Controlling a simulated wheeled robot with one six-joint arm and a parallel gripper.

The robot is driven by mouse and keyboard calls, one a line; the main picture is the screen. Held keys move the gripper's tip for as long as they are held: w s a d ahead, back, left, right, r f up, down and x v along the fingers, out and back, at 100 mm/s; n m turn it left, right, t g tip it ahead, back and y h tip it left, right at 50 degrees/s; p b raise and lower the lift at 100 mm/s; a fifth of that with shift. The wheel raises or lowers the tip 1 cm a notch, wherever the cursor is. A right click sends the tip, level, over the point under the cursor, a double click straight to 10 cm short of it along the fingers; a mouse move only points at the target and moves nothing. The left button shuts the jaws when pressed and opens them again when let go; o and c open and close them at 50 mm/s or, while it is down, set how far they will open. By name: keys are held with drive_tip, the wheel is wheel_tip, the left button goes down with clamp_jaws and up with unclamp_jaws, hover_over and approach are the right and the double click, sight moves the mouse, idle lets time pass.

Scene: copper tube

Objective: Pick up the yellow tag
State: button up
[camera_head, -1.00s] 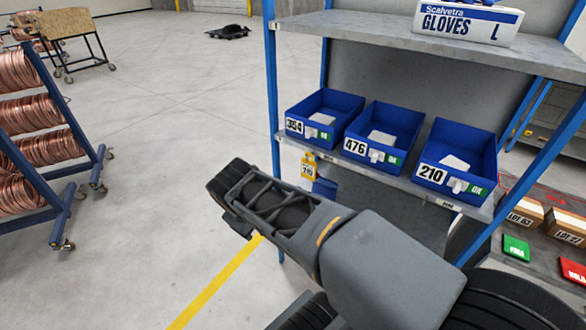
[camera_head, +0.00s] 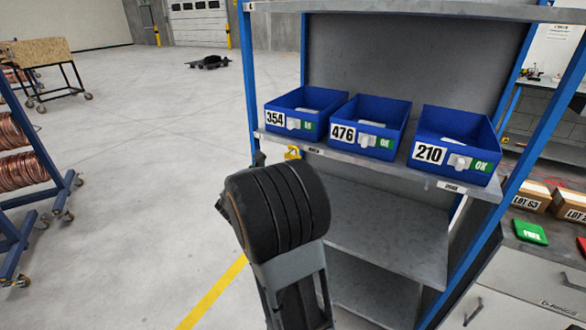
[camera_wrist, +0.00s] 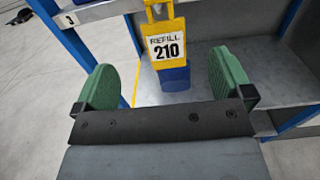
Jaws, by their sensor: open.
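The yellow tag (camera_wrist: 154,43) hangs upright in the wrist view, with a white label reading "REFILL 210". A small part of the tag (camera_head: 292,153) shows in the head view at the left front of the shelf with the blue bins; my arm hides the rest. My gripper (camera_wrist: 165,82) is open, its two green fingers wide apart. The tag appears between and beyond the fingers, with nothing held. My arm mostly hides the gripper in the head view.
Blue bins marked 354 (camera_head: 277,119), 476 (camera_head: 342,133) and 210 (camera_head: 429,152) stand on the shelf (camera_head: 390,171). A blue object (camera_wrist: 174,80) shows just below the tag. A blue rack post (camera_wrist: 72,45) stands left of the gripper.

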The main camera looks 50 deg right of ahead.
drive_tip(key=p+x, duration=0.1)
drive_tip(key=x, duration=1)
drive_tip(key=shift+s+r, duration=0.15)
drive_tip(key=shift+r, duration=0.05)
drive_tip(key=c, duration=1)
drive_tip(key=shift+r, duration=0.1)
